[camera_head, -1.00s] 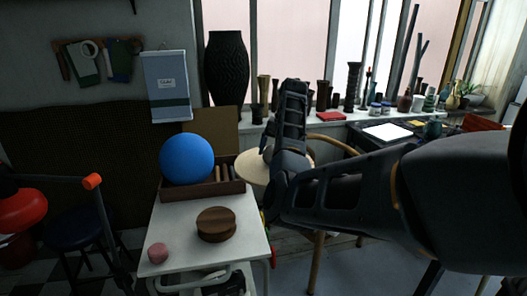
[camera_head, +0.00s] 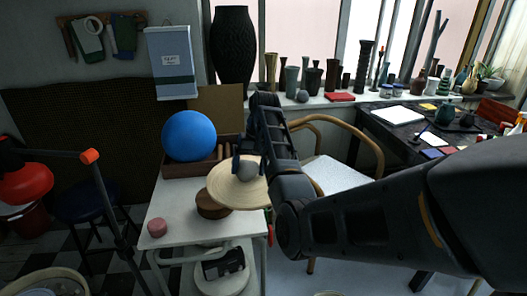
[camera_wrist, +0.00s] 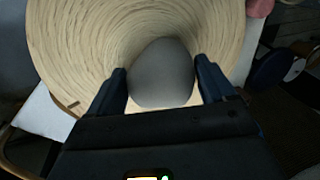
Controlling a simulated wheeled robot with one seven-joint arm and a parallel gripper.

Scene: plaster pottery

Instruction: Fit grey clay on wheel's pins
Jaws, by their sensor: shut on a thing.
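The grey clay (camera_head: 248,173) is a rounded lump on a pale round disc (camera_head: 222,187). My gripper (camera_head: 250,160) is shut on the clay, holding clay and disc in the air above the right part of the white table. In the wrist view the clay (camera_wrist: 163,75) sits between my two fingers, with the pale disc (camera_wrist: 75,45) spread out beyond it. No wheel pins can be made out. A round thing with a tan rim (camera_head: 45,274) is cut off at the lower left; I cannot tell whether it is the wheel.
The white table (camera_head: 180,222) carries a brown wooden disc (camera_head: 208,207) partly under the held disc, a pink lump (camera_head: 157,227) and a blue ball (camera_head: 190,136) by a wooden box. A white-seated chair (camera_head: 350,178) stands right. A red lamp (camera_head: 25,183) is left.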

